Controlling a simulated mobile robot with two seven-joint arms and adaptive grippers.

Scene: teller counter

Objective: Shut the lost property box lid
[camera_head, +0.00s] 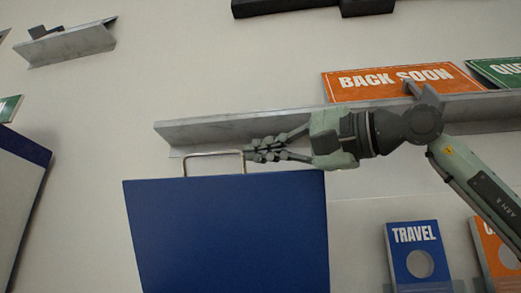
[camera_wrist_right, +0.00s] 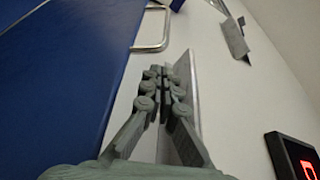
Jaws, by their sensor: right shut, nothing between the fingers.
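The lost property box lid shows as a large blue panel (camera_head: 230,235) standing raised in the head view, with a thin metal loop handle (camera_head: 213,154) on its top edge. My right gripper (camera_head: 250,150) is shut and empty, just above the top edge, its fingertips overlapping the handle's right side in the picture. In the right wrist view the closed fingertips (camera_wrist_right: 164,72) point along the blue panel (camera_wrist_right: 60,80), and the handle (camera_wrist_right: 153,30) lies beyond them, seemingly apart. The box body is out of sight. My left gripper is not in view.
A grey wall shelf (camera_head: 210,132) runs behind the gripper, with an orange BACK SOON sign (camera_head: 400,80) above it. A blue TRAVEL leaflet (camera_head: 412,250) stands at lower right. A red-lit display (camera_wrist_right: 300,160) shows in the wrist view.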

